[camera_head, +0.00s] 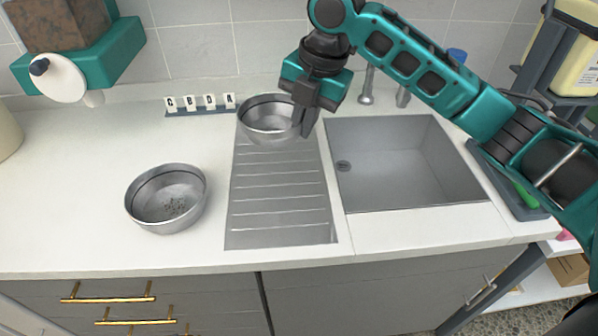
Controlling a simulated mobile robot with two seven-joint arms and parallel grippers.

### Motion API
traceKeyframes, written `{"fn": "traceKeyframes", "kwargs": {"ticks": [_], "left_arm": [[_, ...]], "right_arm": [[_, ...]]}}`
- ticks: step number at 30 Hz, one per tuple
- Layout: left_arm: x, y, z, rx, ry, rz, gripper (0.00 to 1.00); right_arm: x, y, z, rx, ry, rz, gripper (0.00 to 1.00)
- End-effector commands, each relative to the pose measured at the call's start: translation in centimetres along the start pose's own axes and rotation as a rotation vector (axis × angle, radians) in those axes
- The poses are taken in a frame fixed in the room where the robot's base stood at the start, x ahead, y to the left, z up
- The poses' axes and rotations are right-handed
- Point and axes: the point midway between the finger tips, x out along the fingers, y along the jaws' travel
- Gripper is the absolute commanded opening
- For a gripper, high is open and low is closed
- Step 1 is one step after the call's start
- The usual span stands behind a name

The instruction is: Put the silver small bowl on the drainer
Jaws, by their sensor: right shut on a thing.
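A silver bowl (259,124) is at the back end of the ridged metal drainer (280,205). My right gripper (304,122) reaches down from above and is shut on the right side of its rim. The bowl looks about upright. I cannot tell if its base touches the drainer or hangs just above it. A second silver bowl (167,198), with dark specks inside, stands on the counter left of the drainer. Which bowl is smaller is hard to judge at their different distances. My left gripper is not in view.
The sink basin (405,165) is right of the drainer, with taps (367,88) behind it. Small letter tiles (200,103) stand at the back wall. A teal holder (112,52) juts in at upper left.

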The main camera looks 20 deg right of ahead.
Motion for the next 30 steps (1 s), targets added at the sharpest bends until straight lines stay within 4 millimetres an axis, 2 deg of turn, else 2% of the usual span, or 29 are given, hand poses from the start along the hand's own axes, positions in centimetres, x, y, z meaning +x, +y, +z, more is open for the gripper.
{"fn": "traceKeyframes", "kwargs": {"ticks": [1, 3, 9, 17, 24, 30], "left_arm": [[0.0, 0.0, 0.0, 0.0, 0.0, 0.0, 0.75], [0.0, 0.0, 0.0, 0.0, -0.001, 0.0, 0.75], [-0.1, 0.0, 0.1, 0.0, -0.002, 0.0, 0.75], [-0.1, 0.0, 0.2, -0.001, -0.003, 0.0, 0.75], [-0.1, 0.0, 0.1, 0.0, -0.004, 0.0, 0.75], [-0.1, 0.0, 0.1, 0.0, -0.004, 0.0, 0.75]], "right_arm": [[1.5, -0.5, 0.0, 0.002, 0.002, -0.004, 0.0], [3.3, -0.8, 0.0, 0.002, 0.002, -0.004, 0.0], [7.3, -1.7, 0.1, 0.002, -0.001, -0.001, 0.0], [9.2, -2.1, 0.1, 0.002, -0.001, 0.0, 0.0], [12.4, -2.7, 0.1, 0.002, 0.0, 0.001, 0.0], [12.6, -2.8, 0.2, 0.001, -0.002, 0.002, 0.0]]}}
